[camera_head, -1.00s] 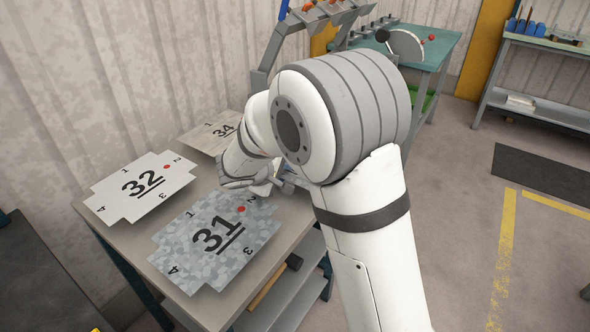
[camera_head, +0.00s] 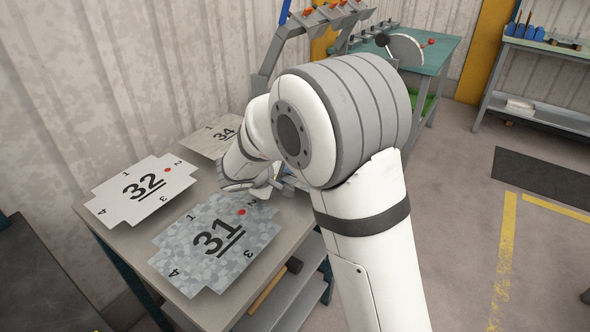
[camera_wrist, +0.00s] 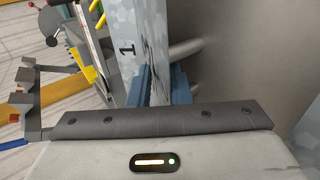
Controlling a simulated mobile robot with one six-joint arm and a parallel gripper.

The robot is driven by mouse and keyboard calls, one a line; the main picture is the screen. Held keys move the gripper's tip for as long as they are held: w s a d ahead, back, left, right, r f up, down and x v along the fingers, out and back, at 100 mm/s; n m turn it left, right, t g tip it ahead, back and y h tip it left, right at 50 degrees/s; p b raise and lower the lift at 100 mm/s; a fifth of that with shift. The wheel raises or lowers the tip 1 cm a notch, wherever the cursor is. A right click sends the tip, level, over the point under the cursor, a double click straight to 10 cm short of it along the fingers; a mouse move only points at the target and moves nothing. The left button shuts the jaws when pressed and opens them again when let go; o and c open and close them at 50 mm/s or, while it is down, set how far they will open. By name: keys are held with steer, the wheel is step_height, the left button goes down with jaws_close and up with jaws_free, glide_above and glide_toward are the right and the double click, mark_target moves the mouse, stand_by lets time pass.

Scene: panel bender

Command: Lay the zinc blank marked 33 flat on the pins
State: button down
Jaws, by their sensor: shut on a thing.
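My gripper (camera_wrist: 161,78) is shut on a mottled zinc blank (camera_wrist: 142,28) in the wrist view. The blank stands edge-on between the blue fingers, with a corner mark 1 showing on its face. Its large number cannot be read from here. In the head view my arm hides most of the gripper and the held blank. The pins cannot be made out clearly.
On the grey table (camera_head: 262,268) lie a mottled blank marked 31 (camera_head: 190,247), a pale blank marked 32 (camera_head: 118,197) and a blank marked 34 (camera_head: 209,142), partly covered by my arm. A grey machine frame (camera_head: 265,65) stands behind my arm.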

steer(key=shift+s+f, duration=0.1)
steer(key=shift+f, duration=0.1)
steer(key=shift+r+p, duration=0.45)
steer(key=shift+r, duration=0.75)
steer(key=shift+s+a+r, duration=0.2)
steer(key=shift+s+a, duration=0.35)
steer(key=shift+s, duration=0.1)
steer(key=shift+s+a+r, duration=0.2)
steer(key=shift+s+a, duration=0.35)
steer(key=shift+s, duration=0.1)
steer(key=shift+s+a+r+b, duration=0.1)
steer(key=shift+s+a+b, duration=0.15)
steer(key=shift+s+a, duration=0.35)
steer(key=shift+s+a+r+b, duration=0.1)
steer(key=shift+s+a+b, duration=0.2)
steer(key=shift+s, duration=0.45)
